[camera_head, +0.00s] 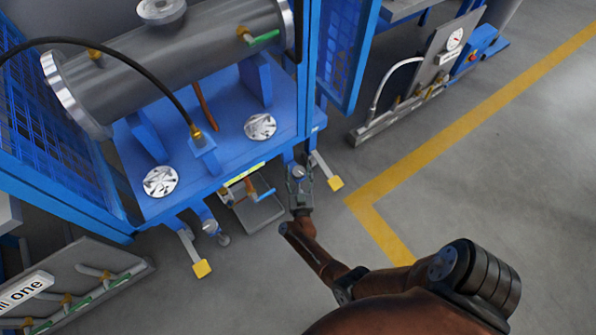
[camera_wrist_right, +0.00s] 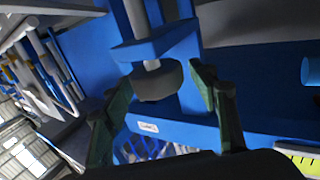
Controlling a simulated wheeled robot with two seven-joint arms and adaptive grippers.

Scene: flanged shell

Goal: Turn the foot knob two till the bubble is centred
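My right gripper (camera_head: 299,190) is at the right foot of the blue stand (camera_head: 225,160), low by the floor. In the right wrist view, a grey round foot knob (camera_wrist_right: 157,80) on a blue bracket lies between the fingertips of my right gripper (camera_wrist_right: 163,83). The fingers are open, with a gap visible on each side of the knob. A small label below it is too blurred to read. Another foot knob (camera_head: 210,227) is at the left foot. A yellow-green level strip (camera_head: 244,174) lies on the stand's front edge; its bubble cannot be made out. My left gripper is out of view.
A grey cylinder shell (camera_head: 185,55) rests on the stand. Yellow-ended pedals (camera_head: 202,268) (camera_head: 335,183) stick out by both feet. A grey tray (camera_head: 258,211) lies between the feet. Blue mesh doors (camera_head: 342,45) flank the stand. Floor at right is clear.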

